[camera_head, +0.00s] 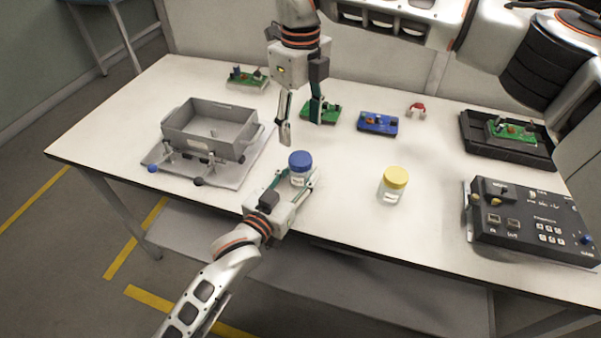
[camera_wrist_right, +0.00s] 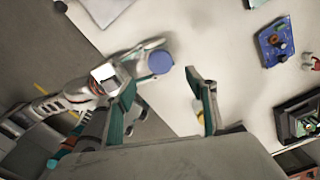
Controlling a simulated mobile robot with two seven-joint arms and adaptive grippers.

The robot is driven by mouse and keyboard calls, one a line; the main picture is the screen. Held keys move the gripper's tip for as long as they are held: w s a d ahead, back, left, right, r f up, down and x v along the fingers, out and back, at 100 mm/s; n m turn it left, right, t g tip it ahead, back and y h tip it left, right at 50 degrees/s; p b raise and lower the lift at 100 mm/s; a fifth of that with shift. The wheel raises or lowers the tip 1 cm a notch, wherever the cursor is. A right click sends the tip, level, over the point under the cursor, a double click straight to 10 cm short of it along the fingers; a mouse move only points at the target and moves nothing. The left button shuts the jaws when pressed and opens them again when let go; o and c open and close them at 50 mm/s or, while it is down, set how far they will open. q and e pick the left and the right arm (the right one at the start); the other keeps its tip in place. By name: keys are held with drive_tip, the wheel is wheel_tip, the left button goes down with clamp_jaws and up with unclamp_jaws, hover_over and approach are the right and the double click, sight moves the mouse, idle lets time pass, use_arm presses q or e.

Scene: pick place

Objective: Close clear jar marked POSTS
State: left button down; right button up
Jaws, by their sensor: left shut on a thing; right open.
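A clear jar (camera_head: 298,180) with a blue lid (camera_head: 300,159) stands near the front middle of the table. Its label is too small to read. The lid sits on top; I cannot tell how tightly. My left gripper (camera_head: 297,187) is shut around the jar body below the lid. My right gripper (camera_head: 302,125) is open and empty, pointing down above and behind the jar. In the right wrist view the blue lid (camera_wrist_right: 160,62) lies ahead of the open right gripper (camera_wrist_right: 168,90). A second clear jar with a yellow lid (camera_head: 395,177) stands to the right.
A grey bin (camera_head: 210,130) on a fixture plate stands at the left. Green boards (camera_head: 246,78) and a blue board (camera_head: 378,123) lie farther back, near a small red-and-white part (camera_head: 416,110). A black tray (camera_head: 475,140) and a control box (camera_head: 530,222) occupy the right.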

wheel_tip(320, 180, up, 3)
drive_tip(key=shift+r, duration=0.15)
use_arm(q)
drive_tip(key=c, duration=1.2)
unclamp_jaws()
drive_tip(key=v, duration=1.2)
